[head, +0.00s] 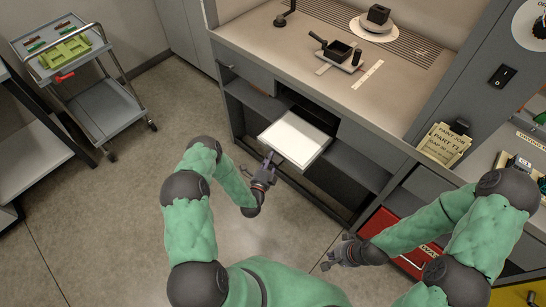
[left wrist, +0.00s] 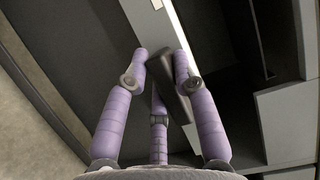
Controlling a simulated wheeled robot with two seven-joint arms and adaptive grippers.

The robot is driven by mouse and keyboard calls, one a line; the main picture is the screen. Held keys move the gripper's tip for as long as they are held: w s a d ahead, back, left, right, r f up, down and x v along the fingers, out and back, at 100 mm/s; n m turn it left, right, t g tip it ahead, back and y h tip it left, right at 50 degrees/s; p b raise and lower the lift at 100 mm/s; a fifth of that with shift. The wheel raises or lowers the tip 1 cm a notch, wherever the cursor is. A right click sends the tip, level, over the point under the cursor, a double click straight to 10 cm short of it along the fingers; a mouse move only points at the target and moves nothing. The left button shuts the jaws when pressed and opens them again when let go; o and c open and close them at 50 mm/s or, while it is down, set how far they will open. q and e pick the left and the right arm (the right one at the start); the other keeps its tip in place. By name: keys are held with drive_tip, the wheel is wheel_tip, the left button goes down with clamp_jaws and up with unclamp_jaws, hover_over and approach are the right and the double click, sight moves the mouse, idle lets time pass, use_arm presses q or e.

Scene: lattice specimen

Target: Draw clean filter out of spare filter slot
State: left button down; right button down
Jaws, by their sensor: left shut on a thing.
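The clean filter (head: 295,139) is a white flat panel with a pale frame. It sticks partly out of the dark spare filter slot (head: 291,101) under the counter, tilted in the picture; its far end is at the opening. My left gripper (head: 268,167) is at the filter's near edge. In the left wrist view its purple fingers (left wrist: 160,75) close around a dark bar-like piece, which I take to be the filter's handle (left wrist: 178,95); a pale strip runs behind it. My right gripper (head: 335,255) is empty, low over the floor, its fingers apart.
A red bin (head: 385,225) stands below right. A cart (head: 85,85) with a green tray is at the left. The floor between is clear.

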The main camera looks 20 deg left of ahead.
use_arm(q)
drive_tip(key=s+a, duration=0.3)
drive_tip(key=s, duration=0.7)
drive_tip(key=shift+a+p, duration=0.4)
idle(0.6)
drive_tip(key=shift+s+r, duration=0.1)
